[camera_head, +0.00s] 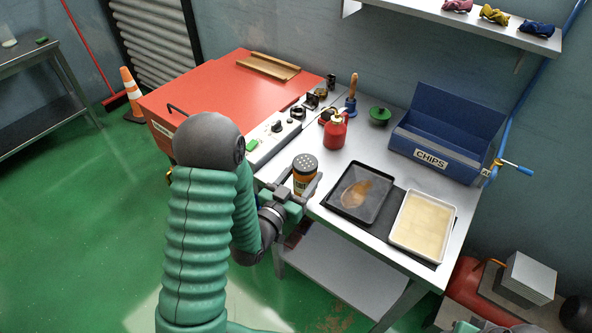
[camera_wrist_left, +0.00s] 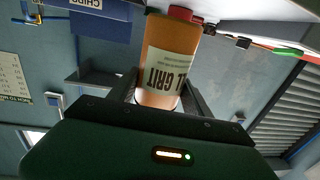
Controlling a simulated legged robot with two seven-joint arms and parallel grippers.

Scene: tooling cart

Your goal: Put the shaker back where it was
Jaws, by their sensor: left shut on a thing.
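The shaker (camera_head: 305,170) is an orange bottle with a grey perforated lid. My left gripper (camera_head: 296,189) is shut on it at the front edge of the cart top (camera_head: 341,156). In the left wrist view the shaker (camera_wrist_left: 170,50) stands between the two fingers, with a white label ending in "GRIT". The shaker looks upright in the head view. I cannot tell whether its base touches the cart top. A dark tray (camera_head: 333,207) with a brown patch of grit lies just right of the shaker.
A white tray (camera_head: 396,239) of pale material lies right of the dark tray. Behind are a red can (camera_head: 335,133), a green-topped item (camera_head: 380,115) and a blue CHIPS bin (camera_head: 405,146). A control box (camera_head: 272,140) and red cabinet (camera_head: 215,90) stand to the left.

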